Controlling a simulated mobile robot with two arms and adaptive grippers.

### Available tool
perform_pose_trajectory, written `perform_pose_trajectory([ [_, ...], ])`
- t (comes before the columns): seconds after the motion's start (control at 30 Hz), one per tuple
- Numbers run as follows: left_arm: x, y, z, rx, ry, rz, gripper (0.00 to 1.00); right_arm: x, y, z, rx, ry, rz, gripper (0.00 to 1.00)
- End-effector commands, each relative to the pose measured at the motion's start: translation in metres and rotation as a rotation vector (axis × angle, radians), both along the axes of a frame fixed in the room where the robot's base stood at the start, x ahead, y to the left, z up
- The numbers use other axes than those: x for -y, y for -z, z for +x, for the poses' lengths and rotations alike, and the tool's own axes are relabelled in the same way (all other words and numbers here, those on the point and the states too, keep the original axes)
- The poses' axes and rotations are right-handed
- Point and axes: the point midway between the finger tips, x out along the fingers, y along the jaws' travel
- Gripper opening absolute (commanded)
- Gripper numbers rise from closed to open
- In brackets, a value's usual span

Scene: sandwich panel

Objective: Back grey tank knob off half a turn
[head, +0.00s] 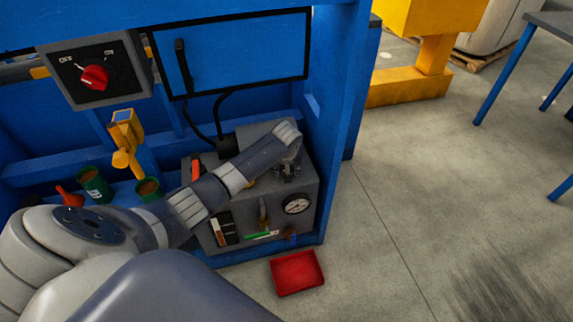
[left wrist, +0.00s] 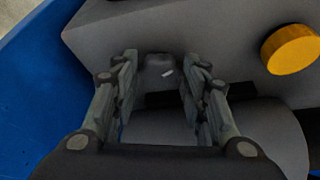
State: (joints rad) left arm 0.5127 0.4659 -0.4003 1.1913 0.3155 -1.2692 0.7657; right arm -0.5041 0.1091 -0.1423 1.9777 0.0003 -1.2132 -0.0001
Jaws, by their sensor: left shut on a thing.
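The grey tank (head: 308,222) sits low inside the blue frame, and its grey top also fills much of the left wrist view (left wrist: 225,45). A small grey knob (left wrist: 159,66) with a white mark stands on it, between the fingertips of my left gripper (left wrist: 162,62). My left gripper is shut on this knob. In the head view my left gripper (head: 287,168) is over the tank's top right part, and the arm hides the knob. My right gripper is in neither view.
A yellow knob (left wrist: 290,48) is beside the gripper, to its right in the wrist view. The tank front carries a round gauge (head: 297,204). A red tray (head: 297,273) lies on the floor. A red switch (head: 94,77) and a yellow valve (head: 126,140) are at left.

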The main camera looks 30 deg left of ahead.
Motion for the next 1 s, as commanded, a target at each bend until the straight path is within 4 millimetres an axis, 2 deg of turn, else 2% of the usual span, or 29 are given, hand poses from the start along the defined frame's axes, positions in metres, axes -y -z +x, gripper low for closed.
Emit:
perform_pose_trajectory([
  [0.3, 0.003, -0.002, 0.000, -0.006, -0.175, -0.002, 0.17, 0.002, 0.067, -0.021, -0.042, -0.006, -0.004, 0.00],
  [0.6, 0.005, -0.001, 0.002, -0.004, -0.382, -0.004, 0.17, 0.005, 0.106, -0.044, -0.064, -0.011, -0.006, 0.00],
  [0.8, 0.006, 0.002, 0.003, -0.005, -0.573, -0.003, 0.17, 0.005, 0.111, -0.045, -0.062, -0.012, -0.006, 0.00],
  [1.0, 0.006, 0.004, 0.005, -0.004, -0.755, -0.003, 0.17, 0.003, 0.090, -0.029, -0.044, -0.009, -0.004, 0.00],
])
